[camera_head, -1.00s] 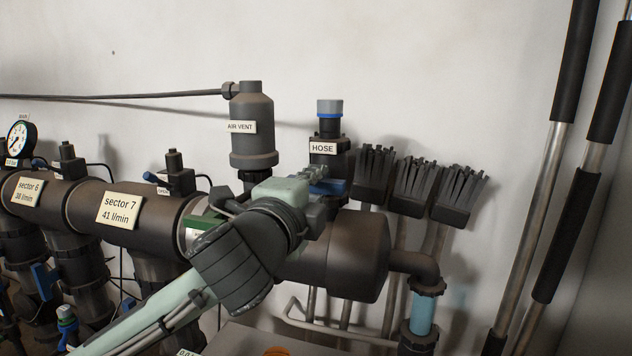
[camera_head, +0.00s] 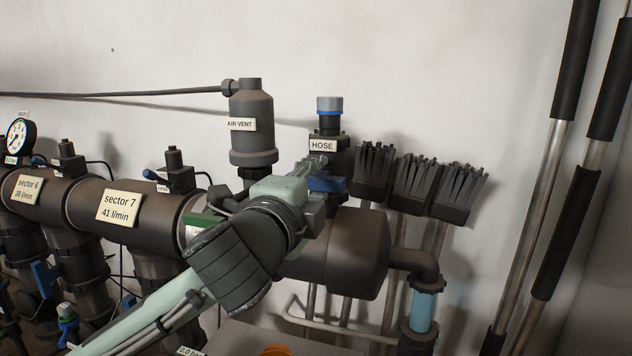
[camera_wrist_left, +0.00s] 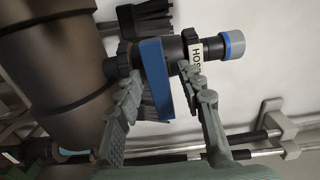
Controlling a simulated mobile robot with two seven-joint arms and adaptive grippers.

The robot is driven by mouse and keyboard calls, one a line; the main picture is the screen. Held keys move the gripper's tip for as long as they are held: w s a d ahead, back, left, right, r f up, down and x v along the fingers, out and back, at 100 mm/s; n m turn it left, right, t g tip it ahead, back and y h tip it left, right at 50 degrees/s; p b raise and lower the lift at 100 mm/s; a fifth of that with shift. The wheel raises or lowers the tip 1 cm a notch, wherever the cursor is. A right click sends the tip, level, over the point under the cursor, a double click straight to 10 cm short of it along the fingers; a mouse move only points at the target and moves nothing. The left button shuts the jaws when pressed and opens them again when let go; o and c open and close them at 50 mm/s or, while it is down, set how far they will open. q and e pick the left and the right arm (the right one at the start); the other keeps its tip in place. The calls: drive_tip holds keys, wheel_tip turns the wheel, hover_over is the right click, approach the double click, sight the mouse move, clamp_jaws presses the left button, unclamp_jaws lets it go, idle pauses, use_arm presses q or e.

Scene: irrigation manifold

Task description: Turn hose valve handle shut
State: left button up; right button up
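The hose valve stands on top of the brown manifold pipe, below the HOSE label (camera_head: 322,145). Its blue handle (camera_head: 328,184) shows beside my left gripper (camera_head: 316,168) in the head view. In the left wrist view the handle (camera_wrist_left: 155,78) is a long flat blue bar lying between the two grey fingers of my left gripper (camera_wrist_left: 160,68). The fingers are apart, one on each side of the handle, with gaps visible. Whether a finger touches the handle I cannot tell. My right gripper is in neither view.
The air vent (camera_head: 252,125) stands just left of the hose valve. Several dark brushes (camera_head: 415,185) hang close on its right. The manifold pipe (camera_head: 350,255) runs below my left gripper. Long poles (camera_head: 545,170) stand at the far right. The wall above is clear.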

use_arm(q)
drive_tip(key=v, duration=0.7)
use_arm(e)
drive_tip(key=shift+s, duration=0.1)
use_arm(q)
drive_tip(key=shift+s, duration=0.1)
